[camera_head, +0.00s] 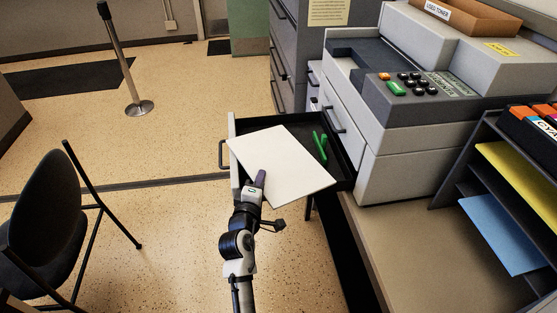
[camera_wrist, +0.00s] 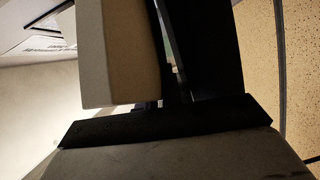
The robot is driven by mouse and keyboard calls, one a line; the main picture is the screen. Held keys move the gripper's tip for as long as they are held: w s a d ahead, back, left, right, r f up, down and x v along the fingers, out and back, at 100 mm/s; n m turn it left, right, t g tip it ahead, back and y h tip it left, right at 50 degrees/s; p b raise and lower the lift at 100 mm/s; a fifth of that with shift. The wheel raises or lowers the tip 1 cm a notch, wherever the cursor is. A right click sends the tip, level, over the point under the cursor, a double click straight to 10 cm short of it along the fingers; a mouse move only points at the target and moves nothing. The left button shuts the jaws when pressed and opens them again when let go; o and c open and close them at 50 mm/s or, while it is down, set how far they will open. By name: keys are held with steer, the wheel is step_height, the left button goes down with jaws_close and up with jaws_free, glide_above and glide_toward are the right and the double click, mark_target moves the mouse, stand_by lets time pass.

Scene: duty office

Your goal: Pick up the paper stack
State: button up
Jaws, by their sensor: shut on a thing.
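The paper stack (camera_head: 285,160) is a flat white sheet-like block over the open drawer (camera_head: 233,125) of the copier in the head view. It lies askew, with its left corner over the drawer's front edge. My gripper (camera_head: 259,180) reaches from below and is shut on the stack's near left edge. One finger shows on top of the stack; the other is hidden under it. I cannot tell whether the stack touches the drawer. The wrist view shows close dark and grey-beige surfaces; I cannot clearly make out the stack there.
A green item (camera_head: 319,147) lies in the drawer right of the stack. The copier (camera_head: 400,120) stands on the desk at right, beside a paper rack (camera_head: 470,165). A chair (camera_head: 45,225) stands at left, a metal post (camera_head: 130,75) farther back. The floor between is clear.

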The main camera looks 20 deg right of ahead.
steer(key=shift+r, duration=0.15)
jaws_close()
step_height(320, 180, up, 20)
stand_by(0.4)
stand_by(0.5)
